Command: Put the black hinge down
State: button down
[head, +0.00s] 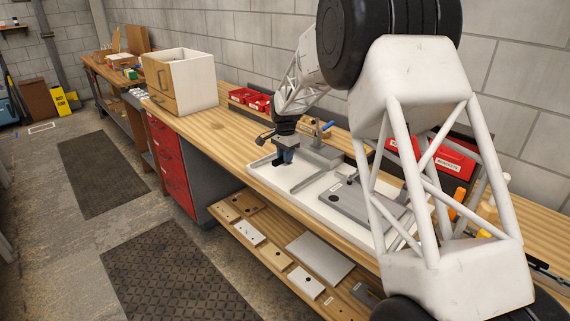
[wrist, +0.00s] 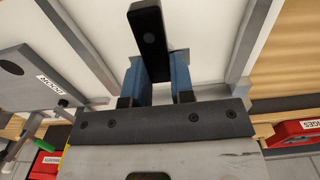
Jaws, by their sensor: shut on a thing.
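My gripper (head: 284,158) is over the left part of a white tray (head: 315,195) on the wooden bench. The end between the fingers is partly hidden.
A grey plate (head: 362,203) lies in the tray's right part, near a grey fixture (head: 322,155) with a blue-handled clamp. Red bins (head: 250,98) stand behind, and a wooden box (head: 180,80) stands left. Grey rails border the tray area. The tray around the hinge looks clear.

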jog(key=shift+w, duration=0.15)
jog(key=shift+f, duration=0.1)
jog(key=shift+f, duration=1.7)
jog(key=shift+f, duration=0.1)
jog(key=c, duration=1)
grip_release()
notch_tip(320, 180, up, 12)
jog(key=shift+r, duration=0.1)
